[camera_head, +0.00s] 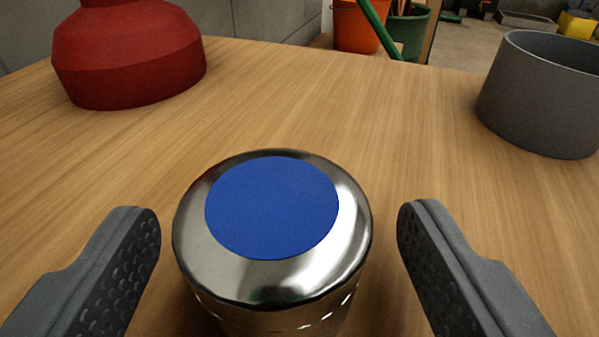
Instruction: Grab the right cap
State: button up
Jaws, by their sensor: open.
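A shiny metal cap (355,245) with a round blue disc (272,208) on its top stands upright on the wooden table. My gripper (279,230) is open, with one dark grey finger on each side of the cap. A gap shows between each finger and the cap, so neither appears to touch it. The lower front of the cap is cut off by the bottom edge of the view. No second cap of this kind is in view.
On the wooden table (300,110), a red rounded object (128,55) stands at the back left and a grey open cylinder (535,105) at the right. The table between them is clear. Beyond the far edge are an orange bucket (355,28) and a green bin (411,30).

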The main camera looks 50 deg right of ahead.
aim_at(278, 205)
jog(key=shift+b+x, duration=0.45)
jog(key=shift+x, duration=1.4)
jog(key=c, duration=1.1)
jog(key=shift+o, duration=0.2)
